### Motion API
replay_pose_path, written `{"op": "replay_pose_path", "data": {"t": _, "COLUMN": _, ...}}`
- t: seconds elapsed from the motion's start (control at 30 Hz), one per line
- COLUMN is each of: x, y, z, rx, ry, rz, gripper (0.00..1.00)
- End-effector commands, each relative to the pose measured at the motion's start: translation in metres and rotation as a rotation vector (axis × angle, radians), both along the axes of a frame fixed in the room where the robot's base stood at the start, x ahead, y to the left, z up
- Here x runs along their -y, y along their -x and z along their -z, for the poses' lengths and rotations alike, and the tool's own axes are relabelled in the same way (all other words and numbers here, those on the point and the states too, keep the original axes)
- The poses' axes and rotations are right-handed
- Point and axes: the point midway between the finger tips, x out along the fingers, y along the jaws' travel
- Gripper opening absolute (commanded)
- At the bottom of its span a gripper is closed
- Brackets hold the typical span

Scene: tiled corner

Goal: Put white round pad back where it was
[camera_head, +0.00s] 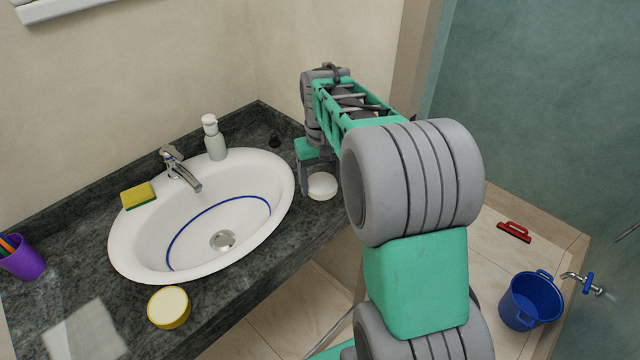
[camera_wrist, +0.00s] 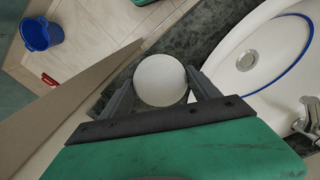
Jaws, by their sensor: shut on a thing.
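The white round pad (camera_head: 322,186) is at the right end of the dark stone counter, just right of the sink. My gripper (camera_head: 319,188) reaches down over it with its fingers on either side. In the wrist view the pad (camera_wrist: 160,80) lies between the two fingers of my gripper (camera_wrist: 160,88), which are shut on it. The pad is low, at or just above the counter top; I cannot tell whether it touches the stone. Part of its edge is hidden by the gripper.
The sink (camera_head: 122,240) is left of my gripper, with a tap (camera_head: 180,170) and a soap bottle (camera_head: 214,140) behind it. A sponge (camera_head: 138,195), a yellow round tin (camera_head: 169,307) and a purple cup (camera_head: 22,260) are farther left. A blue bucket (camera_head: 530,302) stands on the floor.

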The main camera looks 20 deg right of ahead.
Motion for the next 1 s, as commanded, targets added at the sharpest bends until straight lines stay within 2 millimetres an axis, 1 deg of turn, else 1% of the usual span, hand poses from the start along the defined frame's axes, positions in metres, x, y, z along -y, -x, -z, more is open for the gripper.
{"op": "replay_pose_path", "data": {"t": 0.03, "x": 0.003, "y": -0.008, "z": 0.009, "rx": -0.005, "ry": -0.001, "rz": 0.000, "gripper": 0.38}}
{"op": "replay_pose_path", "data": {"t": 0.1, "x": 0.006, "y": -0.017, "z": 0.021, "rx": -0.004, "ry": 0.000, "rz": 0.000, "gripper": 0.38}}
{"op": "replay_pose_path", "data": {"t": 0.3, "x": 0.009, "y": -0.032, "z": 0.041, "rx": -0.002, "ry": 0.000, "rz": -0.002, "gripper": 0.38}}
{"op": "replay_pose_path", "data": {"t": 0.4, "x": 0.009, "y": -0.030, "z": 0.060, "rx": -0.003, "ry": 0.000, "rz": -0.002, "gripper": 0.38}}
{"op": "replay_pose_path", "data": {"t": 0.47, "x": 0.009, "y": -0.031, "z": 0.067, "rx": -0.001, "ry": 0.000, "rz": -0.002, "gripper": 0.38}}
{"op": "replay_pose_path", "data": {"t": 0.83, "x": 0.009, "y": -0.031, "z": 0.075, "rx": 0.001, "ry": 0.000, "rz": -0.002, "gripper": 0.38}}
{"op": "replay_pose_path", "data": {"t": 0.87, "x": 0.009, "y": -0.031, "z": 0.075, "rx": 0.001, "ry": 0.000, "rz": -0.002, "gripper": 0.72}}
{"op": "replay_pose_path", "data": {"t": 1.0, "x": 0.009, "y": -0.031, "z": 0.074, "rx": 0.001, "ry": 0.000, "rz": -0.002, "gripper": 0.83}}
